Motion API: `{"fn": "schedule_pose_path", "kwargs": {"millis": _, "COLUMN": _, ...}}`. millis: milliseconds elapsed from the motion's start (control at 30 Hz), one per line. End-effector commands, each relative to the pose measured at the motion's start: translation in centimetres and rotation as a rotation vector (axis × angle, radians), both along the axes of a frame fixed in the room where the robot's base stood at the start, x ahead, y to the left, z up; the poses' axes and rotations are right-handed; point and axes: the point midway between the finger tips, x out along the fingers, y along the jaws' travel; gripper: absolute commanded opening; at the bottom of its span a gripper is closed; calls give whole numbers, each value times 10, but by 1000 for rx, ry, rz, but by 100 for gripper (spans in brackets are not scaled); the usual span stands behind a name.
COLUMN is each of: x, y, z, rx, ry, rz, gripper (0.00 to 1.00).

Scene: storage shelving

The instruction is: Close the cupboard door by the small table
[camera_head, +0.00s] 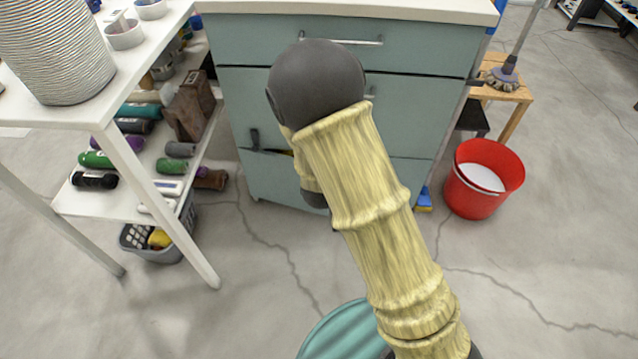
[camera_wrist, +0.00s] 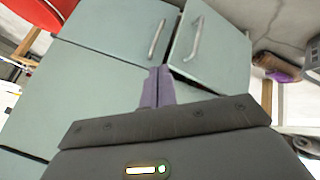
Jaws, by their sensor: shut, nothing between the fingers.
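The blue-green cupboard (camera_head: 411,125) stands in the middle of the head view, with drawers above and doors below. In the wrist view, one door (camera_wrist: 115,28) with an upright handle looks near flush. The other door (camera_wrist: 222,60), on the right with its own handle, sits at an angle, with a dark gap along its edge, so it looks ajar. My gripper (camera_wrist: 158,72) is shut and empty, its purple fingertips by the seam between the doors; contact cannot be told. My arm hides it and much of the doors in the head view. The small wooden table (camera_head: 504,88) stands right of the cupboard.
A white shelf table (camera_head: 150,62) with bottles and a basket (camera_head: 160,255) stand at the left. Concrete floor is open in front of the cupboard, beside a teal round object (camera_head: 335,335).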

Motion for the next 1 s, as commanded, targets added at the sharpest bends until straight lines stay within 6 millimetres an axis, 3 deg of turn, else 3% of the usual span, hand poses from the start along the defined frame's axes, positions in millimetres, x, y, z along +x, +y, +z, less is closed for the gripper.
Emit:
{"fn": "schedule_pose_path", "kwargs": {"millis": 33, "x": 2, "y": 9, "z": -26, "rx": -70, "ry": -33, "rz": 37, "gripper": 0}}
{"fn": "schedule_pose_path", "kwargs": {"millis": 100, "x": 6, "y": 18, "z": -45, "rx": -169, "ry": -93, "rz": 81, "gripper": 0}}
{"fn": "schedule_pose_path", "kwargs": {"millis": 400, "x": 2, "y": 55, "z": -103, "rx": -660, "ry": -395, "rz": 274, "gripper": 0}}
{"fn": "schedule_pose_path", "kwargs": {"millis": 633, "x": -14, "y": 79, "z": -110, "rx": -943, "ry": -593, "rz": 356, "gripper": 0}}
{"fn": "schedule_pose_path", "kwargs": {"millis": 1000, "x": -17, "y": 81, "z": -107, "rx": -980, "ry": -621, "rz": 360, "gripper": 0}}
